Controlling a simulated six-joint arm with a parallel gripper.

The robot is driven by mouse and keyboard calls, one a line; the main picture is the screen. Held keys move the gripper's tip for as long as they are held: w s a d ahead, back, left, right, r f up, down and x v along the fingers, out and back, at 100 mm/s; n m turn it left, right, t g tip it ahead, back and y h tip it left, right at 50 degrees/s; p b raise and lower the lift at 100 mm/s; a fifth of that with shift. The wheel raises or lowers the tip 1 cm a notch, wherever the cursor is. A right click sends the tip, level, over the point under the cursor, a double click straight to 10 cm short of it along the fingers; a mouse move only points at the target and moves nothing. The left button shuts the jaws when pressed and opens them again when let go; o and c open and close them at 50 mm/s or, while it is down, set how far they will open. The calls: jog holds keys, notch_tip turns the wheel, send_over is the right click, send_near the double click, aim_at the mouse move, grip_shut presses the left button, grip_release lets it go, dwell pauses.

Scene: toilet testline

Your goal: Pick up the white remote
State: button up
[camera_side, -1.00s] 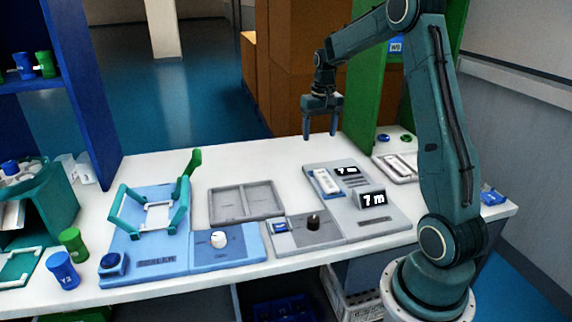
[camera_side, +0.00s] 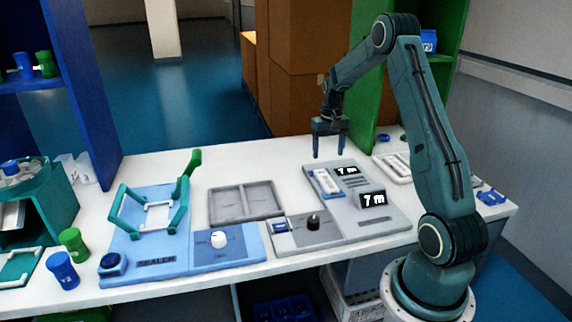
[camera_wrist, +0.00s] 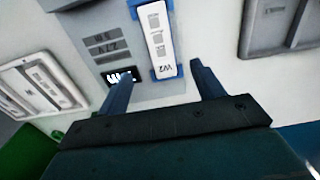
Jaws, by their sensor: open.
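The white remote (camera_side: 325,181) lies in a blue holder on the grey test panel (camera_side: 365,222). In the wrist view the white remote (camera_wrist: 158,38) shows small grey buttons and dark lettering, with the blue holder around its ends. My gripper (camera_side: 330,156) is open and empty, above the table at the back edge of the panel, just behind the remote. In the wrist view my gripper's two fingers (camera_wrist: 160,78) point toward the panel, with the remote's near end between and beyond their tips. They appear apart from the remote.
A grey divided tray (camera_side: 245,216) lies to the left, and a blue sealer with a green frame (camera_side: 150,257) stands farther left. A white tray (camera_side: 392,170) lies to the right. Tall brown boxes (camera_side: 300,70) stand behind.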

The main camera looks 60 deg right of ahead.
send_over(326, 179)
jog(key=shift+f, duration=2.55)
jog(key=shift+f, duration=2.6)
jog(key=c, duration=1.1)
jog(key=shift+r, duration=0.2)
notch_tip(326, 179, up, 20)
jog(key=shift+f, duration=0.15)
